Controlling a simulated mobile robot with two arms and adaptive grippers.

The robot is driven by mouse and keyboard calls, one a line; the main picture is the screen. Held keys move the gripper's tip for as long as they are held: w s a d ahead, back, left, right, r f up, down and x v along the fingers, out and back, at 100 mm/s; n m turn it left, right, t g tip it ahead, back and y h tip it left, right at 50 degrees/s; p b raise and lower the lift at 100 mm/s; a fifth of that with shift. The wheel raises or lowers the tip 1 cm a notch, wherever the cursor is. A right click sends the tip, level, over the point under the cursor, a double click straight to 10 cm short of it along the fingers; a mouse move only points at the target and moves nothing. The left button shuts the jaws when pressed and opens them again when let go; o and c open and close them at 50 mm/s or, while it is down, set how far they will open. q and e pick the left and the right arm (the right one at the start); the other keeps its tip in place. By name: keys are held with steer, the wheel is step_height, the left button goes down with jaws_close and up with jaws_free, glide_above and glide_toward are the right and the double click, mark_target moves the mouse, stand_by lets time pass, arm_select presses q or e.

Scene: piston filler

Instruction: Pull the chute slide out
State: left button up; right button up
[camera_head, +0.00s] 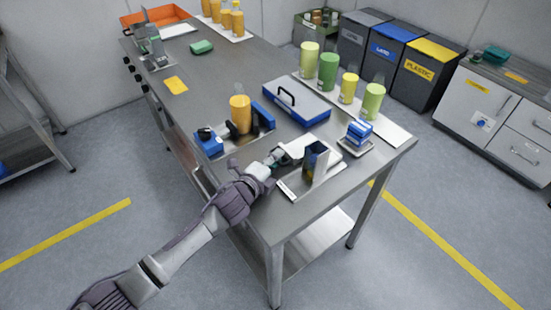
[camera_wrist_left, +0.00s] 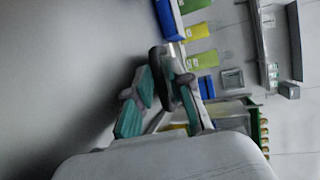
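An upright metal chute (camera_head: 318,161) with a dark blue inner face stands near the front right corner of the steel table. A flat pale plate (camera_head: 294,191) lies at its foot; I cannot tell clearly which part is the slide. My left gripper (camera_head: 283,157) is just left of the chute, low over the table, and the gap to the chute is hard to judge. The chute cannot be made out there. My right gripper is not in view.
A blue case (camera_head: 297,104) lies behind the chute. An orange cylinder (camera_head: 240,115) stands in a blue-ended fixture to the left. Blue boxes (camera_head: 358,132) sit on a small tray to the right.

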arm_select(q)
jaws_close()
steer(key=shift+s+a, duration=0.1)
steer(key=s+a+p, duration=0.1)
steer(key=a, duration=0.1)
steer(key=s+a+p, duration=0.1)
steer(key=s+a, duration=0.1)
steer(key=shift+s+a+r, duration=0.1)
steer(key=shift+s+a, duration=0.1)
steer(key=shift+a, duration=0.15)
steer(key=shift+s+a+p, duration=0.15)
steer(key=shift+a+p, duration=0.05)
steer(key=shift+p, duration=0.1)
steer(key=shift+c, duration=0.4)
jaws_free()
steer(key=shift+o, duration=0.4)
steer(key=shift+a, duration=0.15)
